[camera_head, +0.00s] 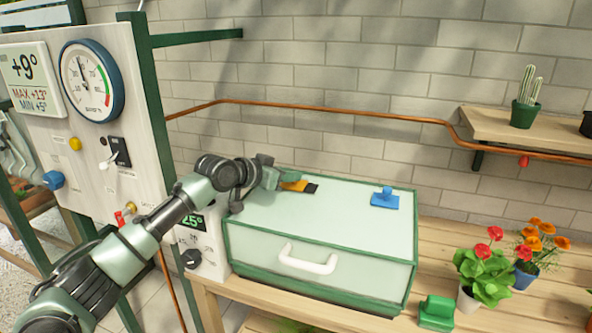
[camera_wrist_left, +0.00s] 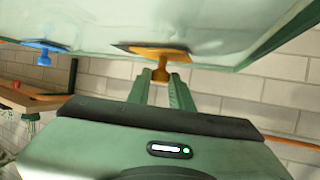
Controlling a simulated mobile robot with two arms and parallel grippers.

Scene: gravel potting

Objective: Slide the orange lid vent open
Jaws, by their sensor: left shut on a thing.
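The orange lid vent (camera_head: 293,185) lies on the pale green lid (camera_head: 345,215) of a green-edged box, toward its back left. A dark strip shows beside the vent's right end. In the left wrist view, the orange vent (camera_wrist_left: 160,51) has a small knob under its plate in that view. My left gripper (camera_head: 274,180) reaches in from the left, low over the lid. In the wrist view the gripper's fingertips (camera_wrist_left: 160,80) are on either side of the knob, shut on it. My right gripper does not show.
A blue vent (camera_head: 385,199) sits on the lid's right part. The box has a white handle (camera_head: 307,259) in front and stands on a wooden bench. A green object (camera_head: 437,312) and potted flowers (camera_head: 482,265) stand to the right. A gauge panel (camera_head: 95,130) is at left.

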